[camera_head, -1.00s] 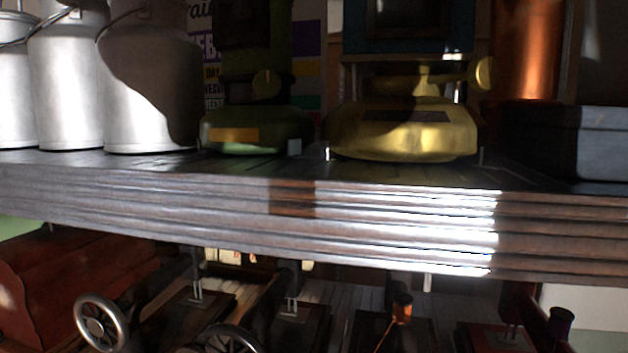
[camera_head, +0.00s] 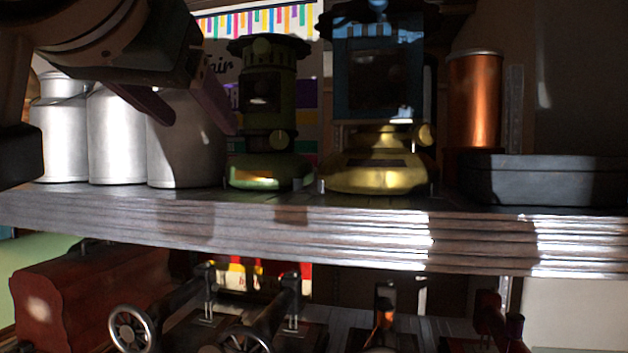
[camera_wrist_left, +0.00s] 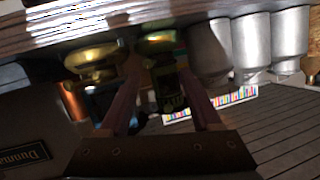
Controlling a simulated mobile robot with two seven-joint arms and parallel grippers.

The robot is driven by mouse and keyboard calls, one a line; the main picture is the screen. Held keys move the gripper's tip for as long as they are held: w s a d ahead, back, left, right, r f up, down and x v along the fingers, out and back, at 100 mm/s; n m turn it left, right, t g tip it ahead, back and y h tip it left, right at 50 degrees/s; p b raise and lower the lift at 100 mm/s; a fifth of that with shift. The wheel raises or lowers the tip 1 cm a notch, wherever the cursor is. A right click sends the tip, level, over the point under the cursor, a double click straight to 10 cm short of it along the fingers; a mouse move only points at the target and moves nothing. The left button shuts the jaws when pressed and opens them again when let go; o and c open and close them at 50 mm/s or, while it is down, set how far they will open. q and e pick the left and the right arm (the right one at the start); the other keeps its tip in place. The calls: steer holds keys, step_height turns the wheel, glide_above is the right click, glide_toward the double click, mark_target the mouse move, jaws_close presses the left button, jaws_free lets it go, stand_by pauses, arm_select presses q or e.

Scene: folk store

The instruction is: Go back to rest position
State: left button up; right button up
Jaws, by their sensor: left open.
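My left gripper (camera_head: 190,112) comes in from the upper left in the head view. It is open with nothing between its fingers, in front of the silver milk cans (camera_head: 118,140). The left wrist view shows its two fingers (camera_wrist_left: 164,105) spread apart, with the green heater (camera_wrist_left: 162,72) seen beyond the gap between them. That view is turned upside down, with the shelf edge at its top. My right gripper is not in view.
A wooden shelf (camera_head: 330,232) holds the milk cans, a green heater (camera_head: 268,120), a brass-based blue heater (camera_head: 378,170), a copper cylinder (camera_head: 474,100) and a dark box (camera_head: 545,180). Old sewing machines (camera_head: 205,325) and a red-brown case (camera_head: 88,298) stand below.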

arm_select(q)
steer(key=s+a+f+g, duration=0.2)
steer(key=s+f+g, duration=0.15)
steer(key=f, duration=0.65)
steer(key=s+a+f+g, duration=0.2)
steer(key=s+f, duration=0.3)
steer(key=f, duration=0.5)
steer(key=s+a+f+g, duration=0.1)
steer(key=s+f+g, duration=0.1)
steer(key=s+f, duration=0.4)
steer(key=s+a+f+g+p, duration=0.1)
steer(key=s+a+f+g, duration=0.1)
steer(key=s+f, duration=0.4)
steer(key=s+g, duration=0.1)
steer(key=s, duration=0.4)
steer(key=shift+s+a, duration=0.2)
steer(key=shift+s, duration=0.05)
steer(key=shift+f+g, duration=0.1)
steer(key=shift+g, duration=0.15)
